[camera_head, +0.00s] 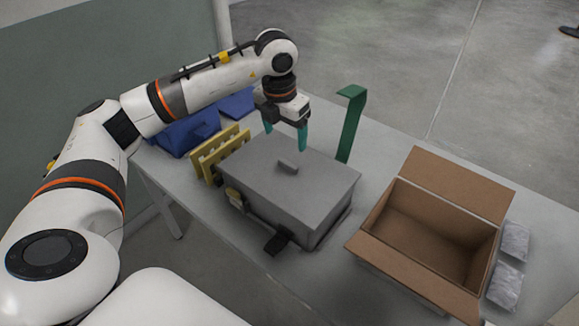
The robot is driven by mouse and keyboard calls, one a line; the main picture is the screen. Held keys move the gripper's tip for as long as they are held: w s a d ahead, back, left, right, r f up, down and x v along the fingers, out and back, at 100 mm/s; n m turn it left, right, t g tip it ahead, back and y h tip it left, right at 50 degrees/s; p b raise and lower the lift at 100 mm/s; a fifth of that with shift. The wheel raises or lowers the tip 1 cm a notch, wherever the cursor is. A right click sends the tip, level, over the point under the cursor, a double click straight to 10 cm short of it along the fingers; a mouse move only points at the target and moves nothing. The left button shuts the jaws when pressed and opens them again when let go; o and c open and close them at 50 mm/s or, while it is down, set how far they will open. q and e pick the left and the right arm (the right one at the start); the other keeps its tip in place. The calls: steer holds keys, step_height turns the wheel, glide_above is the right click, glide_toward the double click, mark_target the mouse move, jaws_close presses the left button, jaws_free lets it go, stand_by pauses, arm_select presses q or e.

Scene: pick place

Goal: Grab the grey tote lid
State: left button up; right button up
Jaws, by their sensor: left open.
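The grey tote lid (263,178) lies flat on top of the grey tote (323,230), with a small raised handle (288,165) near its middle. The tote stands on the table, and a black latch hangs at its front side. My left gripper (286,142) is above the far edge of the lid, pointing down, with its teal fingers apart and nothing between them. It appears a little behind the handle in the picture and not touching it. My right gripper is not in view.
An open, empty cardboard box (432,232) stands right of the tote, with clear bags (507,285) beside it. A green upright bracket (351,125) stands behind the tote. A yellow rack (217,150) and blue bins (185,135) are at the left. The pale table (395,146) has free room at the back.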

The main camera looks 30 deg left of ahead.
arm_select(q)
glide_above(288, 163)
steer(key=f, duration=0.4)
steer(key=shift+s+f+p, duration=0.15)
steer(key=shift+s+p, duration=0.15)
step_height(288, 163, down, 4)
steer(key=shift+w+f+p, duration=0.1)
steer(key=shift+w+p, duration=0.05)
steer(key=shift+p, duration=0.55)
steer(key=shift+w+f, duration=0.1)
steer(key=shift+f, duration=0.4)
steer(key=shift+c, duration=0.2)
steer(key=shift+r, duration=0.1)
steer(key=c, duration=1.1)
